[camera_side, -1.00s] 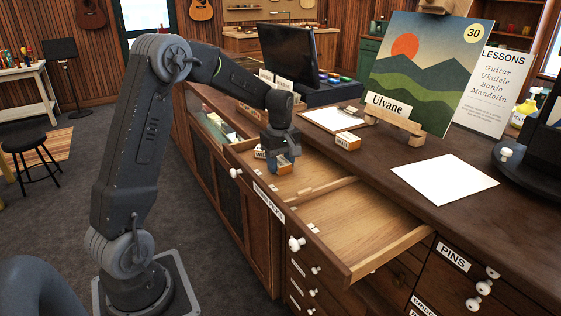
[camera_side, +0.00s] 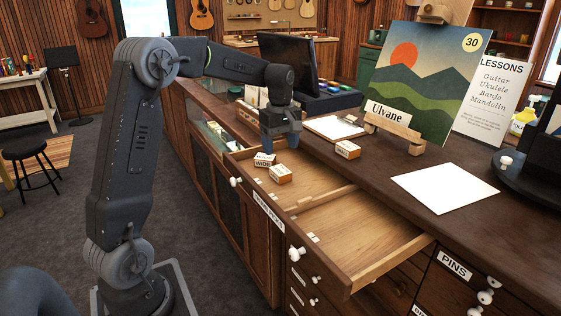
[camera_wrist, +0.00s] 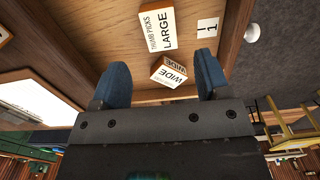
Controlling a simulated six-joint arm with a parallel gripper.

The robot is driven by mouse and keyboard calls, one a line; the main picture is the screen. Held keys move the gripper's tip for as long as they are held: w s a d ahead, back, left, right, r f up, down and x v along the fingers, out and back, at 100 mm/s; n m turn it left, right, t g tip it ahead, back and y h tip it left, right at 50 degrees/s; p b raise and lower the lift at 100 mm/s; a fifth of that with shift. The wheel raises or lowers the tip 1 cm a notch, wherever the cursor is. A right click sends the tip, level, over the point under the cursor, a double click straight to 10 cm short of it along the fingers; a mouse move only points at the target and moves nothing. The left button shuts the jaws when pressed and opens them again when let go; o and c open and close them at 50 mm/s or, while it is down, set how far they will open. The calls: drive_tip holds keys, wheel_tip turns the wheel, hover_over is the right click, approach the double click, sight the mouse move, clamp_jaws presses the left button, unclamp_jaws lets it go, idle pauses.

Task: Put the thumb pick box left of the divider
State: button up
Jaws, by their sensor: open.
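The thumb pick box (camera_side: 281,174), white with an orange-brown side, lies in the open drawer on the left side of the divider (camera_side: 326,192). In the wrist view, the box (camera_wrist: 160,31) reads "THUMB PICKS LARGE". A box marked "WIDE" (camera_side: 263,161) sits close beside it in the same compartment and also shows in the wrist view (camera_wrist: 170,74). My gripper (camera_side: 283,144) is open and empty, above and behind the thumb pick box, clear of it. Both blue fingers show apart in the wrist view (camera_wrist: 161,78).
The drawer's right compartment (camera_side: 358,228) is mostly bare. On the counter are another small box (camera_side: 347,149), a clipboard (camera_side: 334,128), a white sheet (camera_side: 445,187) and a painting (camera_side: 420,80) on a stand. A black monitor (camera_side: 288,62) stands behind my gripper.

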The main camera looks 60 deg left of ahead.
drive_tip(key=s+d+r+m+t, duration=0.2)
drive_tip(key=s+d+r+m, duration=0.25)
drive_tip(key=d+r, duration=0.3)
drive_tip(key=s+d+f+m+t, duration=0.1)
drive_tip(key=s+d+f+m, duration=0.1)
drive_tip(key=s+d+m, duration=0.4)
drive_tip(key=s+d+f+m+t, duration=0.2)
drive_tip(key=s+d+m, duration=0.5)
drive_tip(key=s, duration=0.3)
drive_tip(key=shift+s+d+f+t, duration=0.25)
drive_tip(key=shift+s+t, duration=0.05)
drive_tip(key=shift+s, duration=0.1)
drive_tip(key=shift+m, duration=0.25)
